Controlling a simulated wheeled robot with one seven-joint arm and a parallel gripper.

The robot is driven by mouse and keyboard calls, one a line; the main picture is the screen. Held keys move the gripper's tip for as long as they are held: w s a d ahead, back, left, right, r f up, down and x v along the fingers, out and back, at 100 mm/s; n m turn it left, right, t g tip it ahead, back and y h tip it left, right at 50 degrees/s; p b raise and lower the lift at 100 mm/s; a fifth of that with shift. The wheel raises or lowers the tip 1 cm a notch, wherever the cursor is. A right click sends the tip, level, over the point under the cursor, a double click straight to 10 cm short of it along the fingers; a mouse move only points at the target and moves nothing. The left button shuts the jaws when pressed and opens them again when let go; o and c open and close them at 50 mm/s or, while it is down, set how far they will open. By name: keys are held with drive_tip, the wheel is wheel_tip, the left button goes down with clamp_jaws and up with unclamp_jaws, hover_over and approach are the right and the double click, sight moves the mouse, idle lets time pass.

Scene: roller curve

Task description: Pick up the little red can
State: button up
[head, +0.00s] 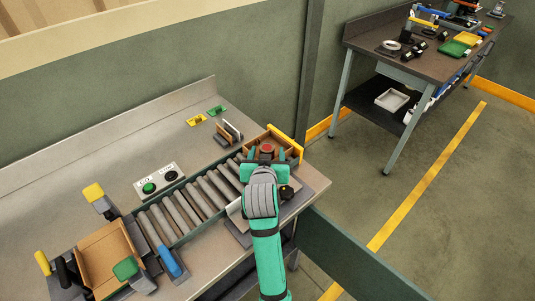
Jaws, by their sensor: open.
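The little red can (267,148) shows as a small red round top at the right end of the roller conveyor, within a brown open box (283,139). My gripper (266,154) is over this box, its two green fingers apart, one on each side of the can in the picture. I cannot tell whether the fingers are level with the can or above it, or whether they touch it. My wrist and arm hide the near side of the box and the can's lower part.
Grey rollers (187,209) run left to another brown box (108,251) among yellow, green and blue-handled parts. A button panel (160,181) and a small upright holder (229,133) stand behind the rollers. A yellow bar (285,146) edges the right box. A cluttered bench (420,60) stands farther back.

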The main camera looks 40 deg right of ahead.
drive_tip(key=shift+x, duration=1.1)
drive_tip(key=c, duration=1.2)
drive_tip(key=shift+c, duration=0.2)
drive_tip(key=shift+r, duration=0.15)
